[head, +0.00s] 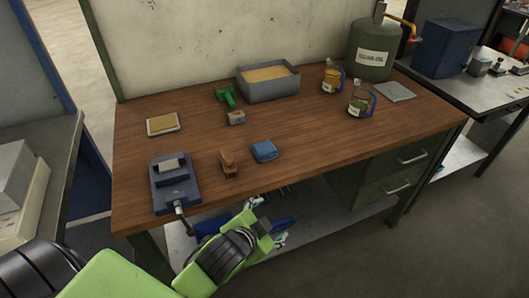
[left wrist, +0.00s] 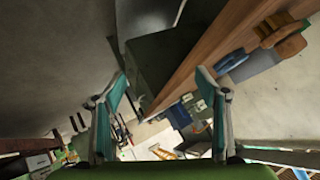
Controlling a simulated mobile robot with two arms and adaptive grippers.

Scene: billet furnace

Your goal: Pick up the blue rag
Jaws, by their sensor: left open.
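The blue rag (head: 264,151) lies folded on the wooden workbench (head: 320,135), near its front edge and right of a brown brush-like block. My left gripper (head: 272,224) is in front of the bench edge, below and nearer than the rag, and apart from it. In the left wrist view my left gripper (left wrist: 162,92) has its two teal fingers wide apart with nothing between them. I cannot tell whether a bluish shape at the upper right there is the rag. My right gripper does not show.
Beside the rag stands the brown block (head: 229,162); left of it is a dark blue device (head: 175,183). The bench right of the rag is clear.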

